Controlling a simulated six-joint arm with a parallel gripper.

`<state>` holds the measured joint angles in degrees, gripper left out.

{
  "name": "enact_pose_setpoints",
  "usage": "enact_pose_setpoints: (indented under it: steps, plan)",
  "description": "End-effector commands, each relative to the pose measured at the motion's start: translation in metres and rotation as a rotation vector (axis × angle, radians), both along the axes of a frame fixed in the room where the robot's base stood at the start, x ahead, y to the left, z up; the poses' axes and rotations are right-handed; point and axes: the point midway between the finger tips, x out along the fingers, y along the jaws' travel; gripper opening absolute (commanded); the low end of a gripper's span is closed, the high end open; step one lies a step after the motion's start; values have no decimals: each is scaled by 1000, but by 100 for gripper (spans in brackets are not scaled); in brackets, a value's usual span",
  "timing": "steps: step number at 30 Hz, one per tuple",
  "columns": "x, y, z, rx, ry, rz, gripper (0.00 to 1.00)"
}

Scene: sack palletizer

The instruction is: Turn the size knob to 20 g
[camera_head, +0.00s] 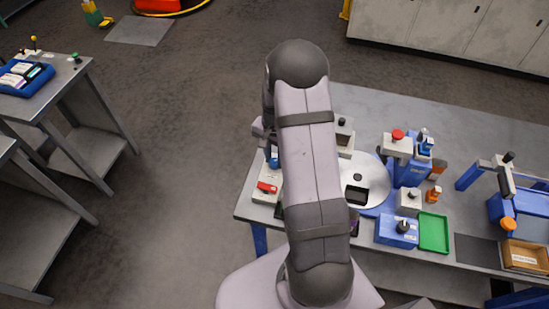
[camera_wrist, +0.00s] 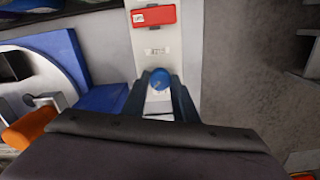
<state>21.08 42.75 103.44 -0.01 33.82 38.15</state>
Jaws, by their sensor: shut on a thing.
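A round blue knob (camera_wrist: 158,79) stands on a pale panel (camera_wrist: 152,62) in the wrist view. My gripper (camera_wrist: 158,86) has one dark finger on each side of it and is shut on it. A small label lies on the panel just beyond the knob; its print is too small to read. The knob's pointer position cannot be told. In the head view the blue knob (camera_head: 274,160) shows at the left edge of my arm, at the table's left end. My arm hides most of the gripper there.
A red block (camera_wrist: 153,16) with a white label sits at the panel's far end. A white round disc (camera_head: 372,172), a blue box (camera_head: 397,230) and a green tray (camera_head: 434,234) stand to the right on the table. An orange part (camera_wrist: 28,130) shows at left.

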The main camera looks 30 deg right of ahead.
Motion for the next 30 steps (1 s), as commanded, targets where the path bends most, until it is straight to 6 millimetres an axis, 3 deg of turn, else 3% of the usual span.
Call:
enact_pose_setpoints:
  steps: [18, 30]
  plan:
    - [1, 0, 0, -1, -1, 572, 4]
    - [1, 1, 1, 0, -1, 806, 4]
